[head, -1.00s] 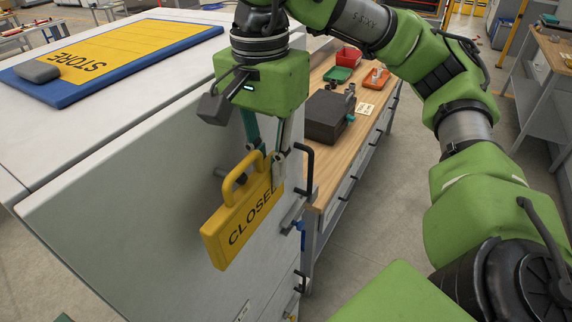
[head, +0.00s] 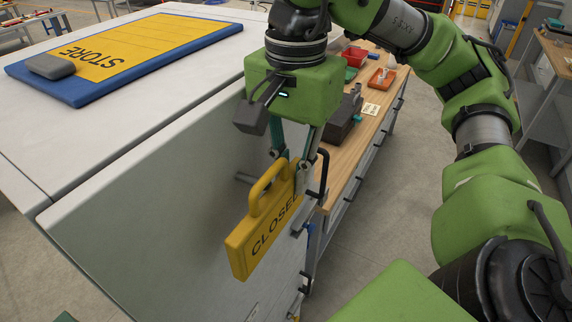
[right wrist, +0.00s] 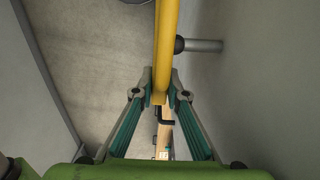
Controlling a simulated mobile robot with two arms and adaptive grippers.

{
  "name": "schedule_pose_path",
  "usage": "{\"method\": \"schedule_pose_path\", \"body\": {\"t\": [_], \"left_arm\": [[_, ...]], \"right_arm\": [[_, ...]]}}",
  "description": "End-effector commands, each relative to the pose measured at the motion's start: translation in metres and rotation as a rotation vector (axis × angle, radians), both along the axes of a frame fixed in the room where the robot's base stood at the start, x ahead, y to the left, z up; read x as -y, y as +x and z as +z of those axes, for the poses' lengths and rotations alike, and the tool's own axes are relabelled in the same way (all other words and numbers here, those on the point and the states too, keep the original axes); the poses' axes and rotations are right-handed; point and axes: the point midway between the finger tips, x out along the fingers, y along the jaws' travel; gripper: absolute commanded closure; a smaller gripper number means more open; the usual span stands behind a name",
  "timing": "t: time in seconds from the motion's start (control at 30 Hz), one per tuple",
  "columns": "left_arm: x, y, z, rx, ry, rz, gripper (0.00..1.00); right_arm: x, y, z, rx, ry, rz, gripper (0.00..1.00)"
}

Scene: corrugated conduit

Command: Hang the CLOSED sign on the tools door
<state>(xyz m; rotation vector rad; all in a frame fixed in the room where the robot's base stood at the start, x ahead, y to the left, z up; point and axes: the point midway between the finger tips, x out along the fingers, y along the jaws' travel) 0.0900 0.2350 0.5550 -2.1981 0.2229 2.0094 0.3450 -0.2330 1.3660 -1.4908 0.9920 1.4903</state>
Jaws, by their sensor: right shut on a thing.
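The yellow CLOSED sign (head: 262,232) has a loop handle on top and hangs tilted in front of a grey cabinet door (head: 150,215). My right gripper (head: 291,160) is shut on the sign near its upper right end. In the right wrist view the sign (right wrist: 164,50) shows edge-on between the fingertips (right wrist: 160,85). A grey peg (head: 243,178) sticks out from the door behind the sign's handle. In the right wrist view the peg (right wrist: 203,46) has a dark round tip right beside the sign; I cannot tell whether they touch. My left gripper is not in view.
A black door handle (head: 323,174) stands close to the right of the gripper. A wooden workbench (head: 340,185) with a dark box (head: 343,125) and red trays is beyond. A blue and yellow STORE mat (head: 135,45) lies on the cabinet top.

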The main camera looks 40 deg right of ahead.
Motion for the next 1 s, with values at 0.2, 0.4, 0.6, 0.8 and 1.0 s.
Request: {"method": "schedule_pose_path", "body": {"t": [0.2,0.4,0.6,0.8,1.0], "left_arm": [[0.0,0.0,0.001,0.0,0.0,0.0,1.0],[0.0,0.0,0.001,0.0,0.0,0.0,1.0],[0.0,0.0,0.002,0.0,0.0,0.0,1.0],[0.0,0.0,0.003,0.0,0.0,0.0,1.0],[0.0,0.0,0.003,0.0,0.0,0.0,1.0]], "right_arm": [[0.005,-0.011,-0.001,-0.002,-0.002,-0.001,1.0],[0.009,-0.021,-0.001,-0.004,-0.003,-0.001,1.0],[0.013,-0.03,-0.001,-0.004,-0.003,-0.001,1.0],[0.017,-0.039,-0.001,-0.005,-0.004,-0.002,1.0],[0.018,-0.043,-0.001,-0.005,-0.004,-0.001,1.0]]}}
